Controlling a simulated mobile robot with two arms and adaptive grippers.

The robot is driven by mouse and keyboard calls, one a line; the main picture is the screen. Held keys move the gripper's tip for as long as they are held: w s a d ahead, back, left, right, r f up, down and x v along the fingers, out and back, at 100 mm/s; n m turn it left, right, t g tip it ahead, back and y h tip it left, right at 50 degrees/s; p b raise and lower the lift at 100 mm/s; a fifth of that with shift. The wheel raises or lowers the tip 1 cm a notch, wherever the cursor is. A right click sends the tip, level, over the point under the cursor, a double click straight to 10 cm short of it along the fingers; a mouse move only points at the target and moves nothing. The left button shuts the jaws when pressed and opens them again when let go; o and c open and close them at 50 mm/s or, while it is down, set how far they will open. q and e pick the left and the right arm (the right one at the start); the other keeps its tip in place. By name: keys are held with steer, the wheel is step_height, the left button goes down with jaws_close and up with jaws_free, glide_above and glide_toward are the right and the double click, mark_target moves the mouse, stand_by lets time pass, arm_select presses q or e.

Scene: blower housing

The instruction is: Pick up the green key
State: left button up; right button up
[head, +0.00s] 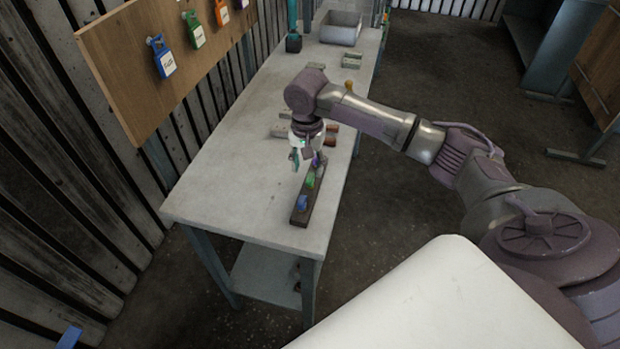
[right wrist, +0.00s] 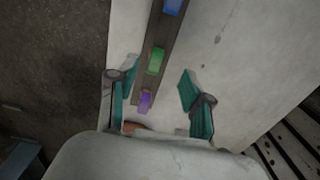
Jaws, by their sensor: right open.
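The green key (head: 310,179) sits in a dark narrow holder (head: 299,217) on the workbench, between a blue key (head: 303,201) and a purple key (head: 316,160). The right wrist view also shows the green key (right wrist: 155,61), the blue key (right wrist: 173,6) and the purple key (right wrist: 145,102). My right gripper (head: 302,160) is open above the holder. In its wrist view, the teal fingers (right wrist: 158,77) stand apart on either side of the holder, with nothing between them held. My left gripper is not in view.
The holder stands near the right edge of the workbench (head: 225,185). Wooden pieces lie behind my right gripper, and a grey bin (head: 341,28) stands at the far end. A wooden board (head: 130,75) on the left carries several coloured padlocks. The bench's left part is clear.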

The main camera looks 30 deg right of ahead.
mark_target(310, 175)
steer(key=shift+s+d+f+p, duration=0.15)
steer(key=shift+f+p, duration=0.2)
steer(key=shift+f, duration=0.3)
steer(key=shift+d+f+p, duration=0.1)
steer(key=shift+f+p, duration=0.2)
steer(key=shift+f, duration=0.3)
step_height(310, 175, down, 3)
steer(key=shift+d+r, duration=0.1)
steer(key=shift+c, duration=0.5)
steer(key=c, duration=0.8)
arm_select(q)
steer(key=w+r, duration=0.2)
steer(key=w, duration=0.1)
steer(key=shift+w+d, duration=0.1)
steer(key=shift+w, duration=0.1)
arm_select(e)
jaws_close()
